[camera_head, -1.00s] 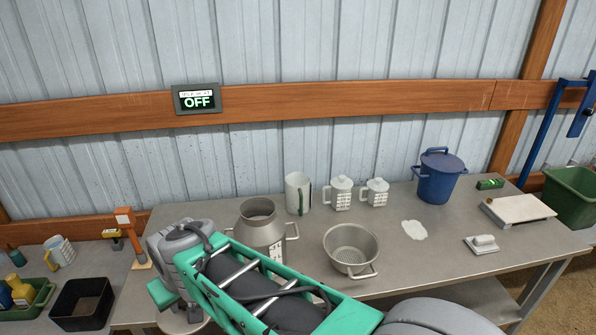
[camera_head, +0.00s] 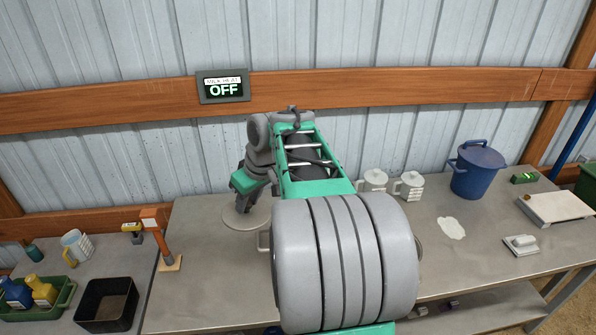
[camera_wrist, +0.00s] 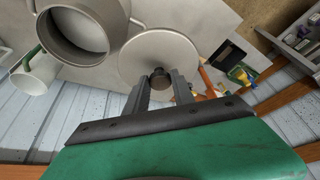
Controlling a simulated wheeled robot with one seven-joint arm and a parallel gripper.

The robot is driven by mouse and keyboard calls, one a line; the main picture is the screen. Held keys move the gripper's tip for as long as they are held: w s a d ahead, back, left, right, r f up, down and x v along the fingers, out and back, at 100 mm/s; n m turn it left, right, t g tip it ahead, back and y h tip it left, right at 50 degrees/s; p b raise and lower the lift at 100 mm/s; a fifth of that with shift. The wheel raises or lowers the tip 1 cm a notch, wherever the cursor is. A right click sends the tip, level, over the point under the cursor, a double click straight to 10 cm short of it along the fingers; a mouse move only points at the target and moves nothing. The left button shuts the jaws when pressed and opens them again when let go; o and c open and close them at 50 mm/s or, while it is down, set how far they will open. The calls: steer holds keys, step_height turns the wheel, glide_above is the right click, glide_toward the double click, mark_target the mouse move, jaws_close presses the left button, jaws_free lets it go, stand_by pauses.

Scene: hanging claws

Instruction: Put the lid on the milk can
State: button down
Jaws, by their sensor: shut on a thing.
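The lid (camera_head: 238,222) is a round, flat grey disc, also clear in the wrist view (camera_wrist: 150,52). My gripper (camera_head: 246,199) is shut on its central knob; the two fingers close on the knob in the wrist view (camera_wrist: 160,83). The lid's height above the table is hard to tell. The milk can (camera_wrist: 48,40) is a grey metal can with an open round mouth, left of the lid in the wrist view. The lid is beside the mouth, not over it. In the head view my arm hides nearly all of the can.
Two white lidded jugs (camera_head: 408,187) and a blue lidded bucket (camera_head: 474,172) stand right of my arm. A white jug with a green handle (camera_wrist: 35,75) is near the can. An orange-topped post (camera_head: 158,235), black bin (camera_head: 107,305) and green tray (camera_head: 50,300) are left.

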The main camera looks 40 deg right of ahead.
steer(key=s+d+r, duration=0.1)
steer(key=s+d, duration=0.1)
steer(key=d, duration=0.4)
steer(key=s+d+r+n, duration=0.1)
steer(key=s+d+r, duration=0.1)
steer(key=d, duration=0.5)
steer(key=shift+s+d+p, duration=0.2)
steer(key=shift+p, duration=0.25)
steer(key=shift+s, duration=0.1)
step_height(320, 180, down, 6)
steer(key=b, duration=0.5)
steer(key=shift+f+b, duration=0.6)
steer(key=shift+f, duration=0.25)
steer(key=c, duration=1)
jaws_free()
